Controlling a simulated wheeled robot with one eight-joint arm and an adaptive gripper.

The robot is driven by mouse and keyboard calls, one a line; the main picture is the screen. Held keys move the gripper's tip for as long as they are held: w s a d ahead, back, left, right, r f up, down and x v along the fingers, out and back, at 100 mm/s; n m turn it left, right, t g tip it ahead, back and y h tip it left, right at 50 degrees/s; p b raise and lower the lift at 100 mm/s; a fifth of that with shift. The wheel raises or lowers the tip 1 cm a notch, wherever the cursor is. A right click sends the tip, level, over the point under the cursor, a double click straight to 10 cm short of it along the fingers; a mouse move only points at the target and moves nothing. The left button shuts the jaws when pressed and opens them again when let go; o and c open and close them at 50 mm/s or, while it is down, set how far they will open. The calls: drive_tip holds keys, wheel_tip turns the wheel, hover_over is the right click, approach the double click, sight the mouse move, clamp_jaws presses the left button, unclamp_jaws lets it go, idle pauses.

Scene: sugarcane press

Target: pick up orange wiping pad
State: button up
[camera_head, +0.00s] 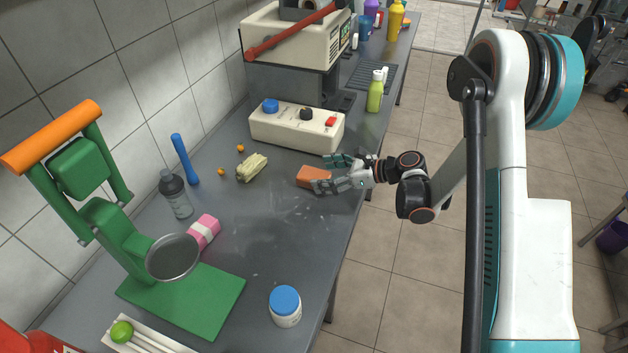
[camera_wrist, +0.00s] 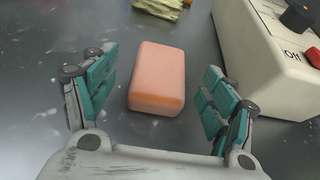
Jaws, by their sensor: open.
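The orange wiping pad (camera_head: 311,176) is a small rounded block lying flat on the grey table near its right edge. In the wrist view the orange wiping pad (camera_wrist: 157,77) sits between and slightly beyond my open fingers, with clear gaps on both sides. My gripper (camera_head: 335,174) reaches in from the right, low over the table, with its teal-padded fingers spread at the pad's right end. In the wrist view my gripper (camera_wrist: 160,95) is empty. The head view does not clearly show whether a finger touches the pad.
A cream control box (camera_head: 290,130) with knobs stands close behind the pad. A yellowish bundle (camera_head: 252,168) lies to the left. A green press (camera_head: 190,295), a pink block (camera_head: 203,232) and a blue-lidded jar (camera_head: 285,305) stand nearer. The table around the pad's front is clear.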

sight(313, 174)
drive_tip(key=b+x, duration=0.2)
drive_tip(key=x, duration=0.3)
drive_tip(key=shift+w+a, duration=0.1)
drive_tip(key=shift+c, duration=0.4)
drive_tip(key=c, duration=1.1)
